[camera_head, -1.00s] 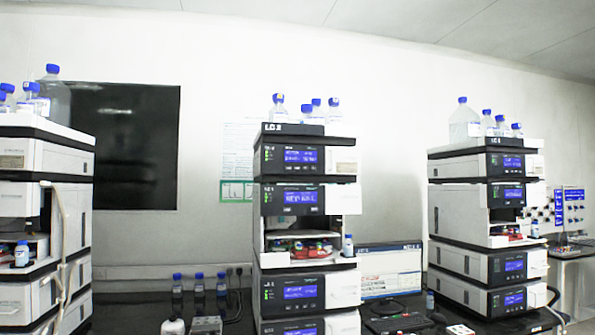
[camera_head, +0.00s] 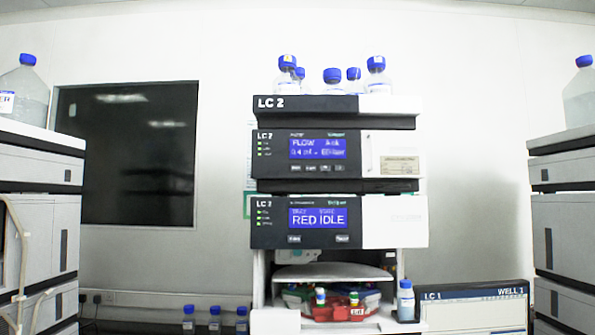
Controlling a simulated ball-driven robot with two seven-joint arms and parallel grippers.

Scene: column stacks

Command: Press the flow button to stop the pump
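The LC 2 stack (camera_head: 392,222) stands in the middle of the head view. Its upper module is the pump (camera_head: 275,173), with a blue display (camera_head: 318,149) that shows "FLOW" and a smaller value line. A row of small dark buttons (camera_head: 318,168) sits under that display; their labels are too small to read surely. The module below has a display (camera_head: 318,218) reading "RED IDLE" and two buttons (camera_head: 294,239) under it. Neither of my grippers is in view.
Blue-capped bottles (camera_head: 376,78) stand on top of the stack. An open bay (camera_head: 333,272) below holds coloured items, with a small bottle (camera_head: 405,301) beside it. Other stacks flank left (camera_head: 40,160) and right (camera_head: 560,175).

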